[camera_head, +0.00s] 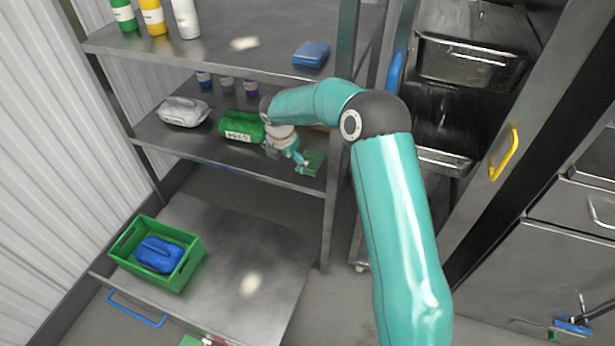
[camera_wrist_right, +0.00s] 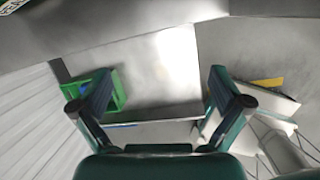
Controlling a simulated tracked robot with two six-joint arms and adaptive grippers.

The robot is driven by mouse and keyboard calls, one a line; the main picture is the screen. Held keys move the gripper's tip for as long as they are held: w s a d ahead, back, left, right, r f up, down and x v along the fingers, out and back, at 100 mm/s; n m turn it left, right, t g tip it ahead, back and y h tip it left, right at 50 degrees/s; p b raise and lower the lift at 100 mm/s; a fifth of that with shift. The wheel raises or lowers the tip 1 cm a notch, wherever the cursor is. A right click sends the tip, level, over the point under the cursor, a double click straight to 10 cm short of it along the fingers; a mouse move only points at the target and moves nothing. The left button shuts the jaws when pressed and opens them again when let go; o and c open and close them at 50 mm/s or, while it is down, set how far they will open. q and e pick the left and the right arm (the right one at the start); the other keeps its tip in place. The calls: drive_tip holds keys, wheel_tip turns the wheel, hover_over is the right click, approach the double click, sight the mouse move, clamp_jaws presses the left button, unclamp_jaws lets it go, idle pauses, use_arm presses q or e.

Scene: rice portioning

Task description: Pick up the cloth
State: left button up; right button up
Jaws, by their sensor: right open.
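A blue folded piece that looks like a cloth (camera_head: 311,54) lies on the top shelf, right of its middle. My left gripper is not in view.
A green pack (camera_head: 240,127) and a white pack (camera_head: 184,111) lie on the middle shelf (camera_head: 165,133). Bottles (camera_head: 154,17) stand at the top left. A green crate (camera_head: 190,272) with a blue pack (camera_head: 159,254) stands on the lower surface. A rack of metal pans (camera_head: 470,62) is at right.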

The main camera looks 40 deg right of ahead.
drive_tip(key=n+h, duration=0.2)
approach(309, 164)
drive_tip(key=b+x, duration=0.1)
drive_tip(key=x, duration=0.2)
drive_tip(key=shift+w+d+f+b, duration=0.1)
drive_tip(key=shift+d+f+b, duration=0.15)
drive_tip(key=shift+b, duration=0.15)
drive_tip(key=shift+a+x, duration=0.15)
drive_tip(key=shift+x, duration=1.25)
drive_tip(key=shift+a+x, duration=0.1)
drive_tip(key=shift+x, duration=1.35)
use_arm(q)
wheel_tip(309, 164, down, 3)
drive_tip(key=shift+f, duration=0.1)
use_arm(e)
drive_tip(key=shift+f, duration=0.1)
drive_tip(key=c, duration=1.1)
